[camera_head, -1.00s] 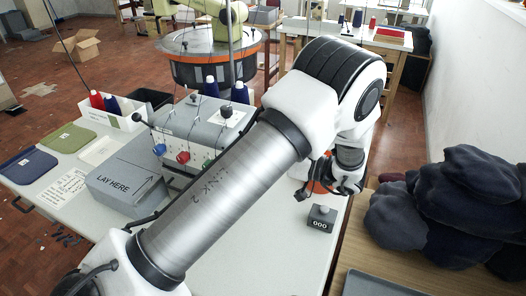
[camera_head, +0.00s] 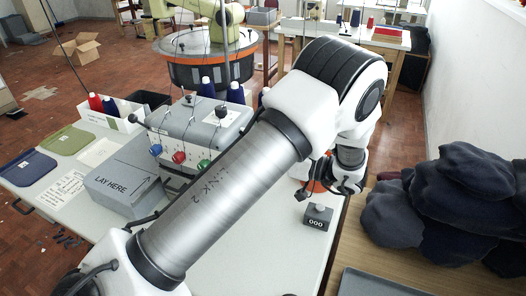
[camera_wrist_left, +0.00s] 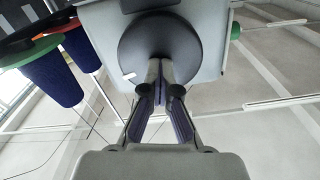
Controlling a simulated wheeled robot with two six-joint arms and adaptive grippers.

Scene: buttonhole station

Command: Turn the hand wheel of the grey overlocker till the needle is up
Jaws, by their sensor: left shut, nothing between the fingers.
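The grey overlocker (camera_head: 218,122) stands on the white table, partly covered by my left arm in the head view. Its hand wheel (camera_wrist_left: 140,38), a dark round disc with a white mark low on its left rim, fills the top middle of the left wrist view. My left gripper (camera_wrist_left: 161,70) is shut and empty, its fingertips in front of the lower half of the wheel. I cannot tell whether they touch it. In the head view the wheel is hidden behind my arm. The needle cannot be made out. My right gripper is not in view.
A grey box marked LAY HERE (camera_head: 122,186) sits left of the overlocker. A small counter box (camera_head: 317,217) stands near the table's right edge.

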